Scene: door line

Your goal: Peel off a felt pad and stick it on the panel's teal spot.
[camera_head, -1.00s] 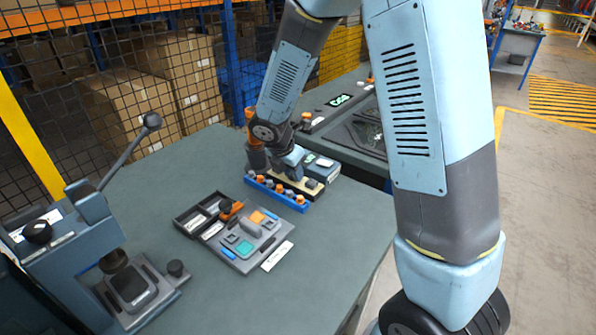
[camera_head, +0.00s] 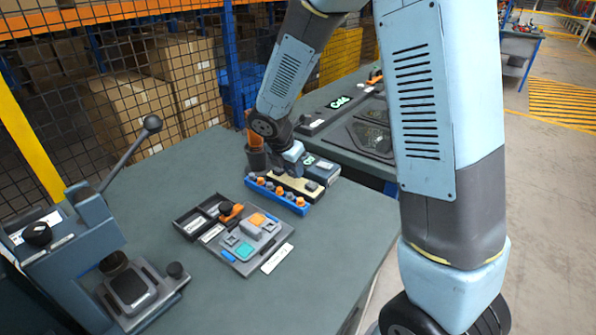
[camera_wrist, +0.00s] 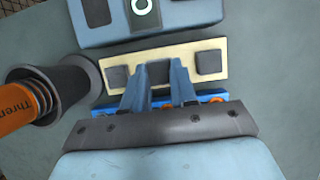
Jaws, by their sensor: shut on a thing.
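The panel (camera_head: 238,262) is a grey plate flat on the bench in the head view, with a teal spot (camera_head: 243,250) near its front and an orange spot (camera_head: 258,219) near its back. The cream backing strip (camera_wrist: 220,76) carries dark square felt pads, one at the left (camera_wrist: 117,77) and one at the right (camera_wrist: 209,62) in the wrist view. My gripper (camera_wrist: 159,82) is shut on the middle felt pad (camera_wrist: 159,72), which shows between the fingertips. The pad is over the strip; I cannot tell whether it is still stuck to it.
A blue rack (camera_head: 277,195) with orange and grey pegs lies just in front of the strip. A grey-blue device (camera_head: 322,171) stands behind it. A dark cup with an orange tool (camera_wrist: 62,92) stands close left. A lever press (camera_head: 100,235) is at the bench's left.

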